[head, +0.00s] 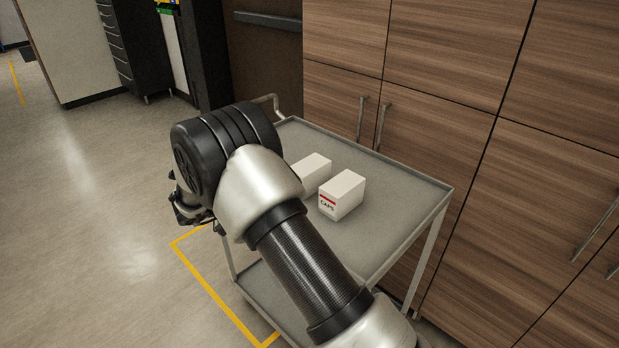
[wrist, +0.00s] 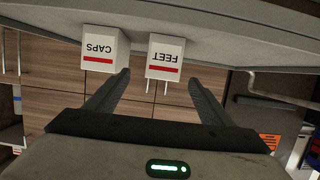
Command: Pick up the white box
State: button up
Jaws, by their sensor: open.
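Two white boxes stand on the grey top of a cart. The nearer box, marked CAPS with a red stripe (head: 343,194), shows whole in the head view; my arm partly covers the other box (head: 314,172). In the wrist view, which is upside down, the CAPS box (wrist: 98,50) is left of the box marked FEET (wrist: 165,58). My gripper (wrist: 160,78) is open and empty. Its fingers point toward the boxes, with the FEET box showing between the fingertips. I cannot tell the exact gap to it. In the head view my arm hides the fingers.
The cart (head: 397,232) has a raised rim and a handle (head: 268,100) at its far left end. Wooden cabinets (head: 440,60) with bar handles stand close behind it. Open floor (head: 95,200) lies to the left, with yellow tape (head: 222,300) beside the cart.

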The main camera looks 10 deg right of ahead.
aim_at(309, 173)
jog(key=x, duration=0.7)
jog(key=shift+w+b+x, duration=0.2)
jog(key=shift+b+x, duration=0.3)
jog(key=shift+x, duration=2.6)
jog(key=shift+w+a+r, duration=0.1)
jog(key=shift+a, duration=0.1)
jog(key=c, duration=1.4)
